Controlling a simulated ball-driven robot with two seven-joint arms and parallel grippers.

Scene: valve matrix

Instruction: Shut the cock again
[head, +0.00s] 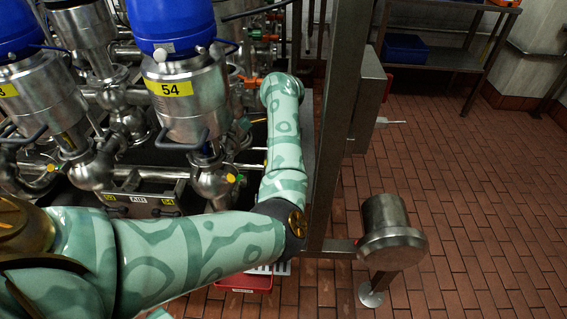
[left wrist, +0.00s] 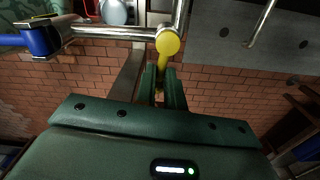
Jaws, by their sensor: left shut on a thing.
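In the left wrist view, a cock with a yellow handle (left wrist: 163,62) sits on a thin steel pipe (left wrist: 120,33). Its round yellow end faces the camera and its lever points down the picture, between my fingers. My left gripper (left wrist: 163,84) has dark green fingers shut on this lever. In the head view my left arm reaches away from the left; its gripper and the cock it holds are hidden there. My right gripper is in neither view.
Steel valves with blue tops (head: 172,22), one labelled 54, crowd the head view's left. A steel post (head: 340,130) with a box (head: 367,100) stands right of my arm, and a steel cylinder (head: 387,225) nearer. The tiled floor (head: 470,200) at right is clear.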

